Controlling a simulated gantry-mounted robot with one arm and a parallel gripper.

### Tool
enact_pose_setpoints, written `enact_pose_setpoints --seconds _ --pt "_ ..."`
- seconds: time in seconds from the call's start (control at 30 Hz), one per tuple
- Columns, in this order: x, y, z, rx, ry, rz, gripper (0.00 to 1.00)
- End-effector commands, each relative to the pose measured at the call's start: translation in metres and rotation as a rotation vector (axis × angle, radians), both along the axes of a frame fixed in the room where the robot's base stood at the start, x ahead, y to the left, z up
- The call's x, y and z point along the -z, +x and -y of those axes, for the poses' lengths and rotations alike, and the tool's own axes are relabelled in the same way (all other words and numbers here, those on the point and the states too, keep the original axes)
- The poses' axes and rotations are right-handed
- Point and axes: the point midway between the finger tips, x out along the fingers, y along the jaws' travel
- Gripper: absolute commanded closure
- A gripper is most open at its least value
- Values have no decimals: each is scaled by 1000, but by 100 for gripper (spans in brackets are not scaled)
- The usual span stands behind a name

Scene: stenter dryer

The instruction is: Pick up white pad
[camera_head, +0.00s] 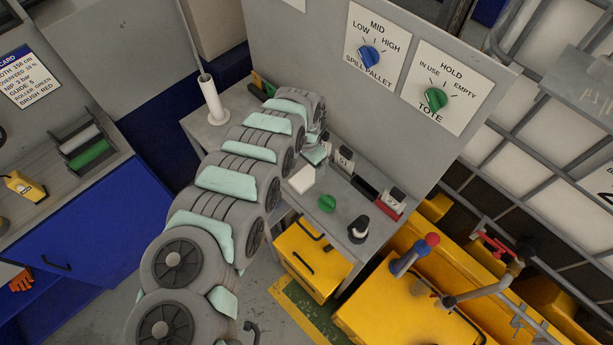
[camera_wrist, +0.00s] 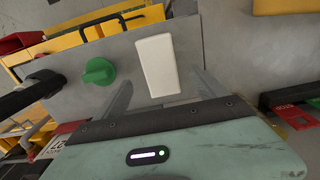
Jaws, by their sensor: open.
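The white pad (camera_head: 301,179) lies on the grey bench top, near its front edge. In the wrist view the white pad (camera_wrist: 158,65) is a pale, oblong block standing lengthwise ahead of my gripper (camera_wrist: 162,84). The two grey fingers are apart, one on each side of the pad's near end in the picture. The jaws are empty, and I cannot tell the height gap to the pad. In the head view my gripper (camera_head: 317,155) is at the arm's end, just behind and right of the pad, partly hidden by the arm.
A green knob (camera_head: 327,203) is close to the pad; in the wrist view it (camera_wrist: 98,71) sits left of it. A black knob (camera_head: 358,230) is farther right. Labelled devices (camera_head: 343,160) stand behind along the upright panel (camera_head: 300,60). Yellow drawers (camera_head: 308,260) are below.

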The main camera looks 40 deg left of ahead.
Motion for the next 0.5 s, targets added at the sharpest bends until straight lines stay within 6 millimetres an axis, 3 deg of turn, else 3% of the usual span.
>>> enact_pose_setpoints --seconds 0.5 --pt "45 -1 1 -1 -5 -3 18"
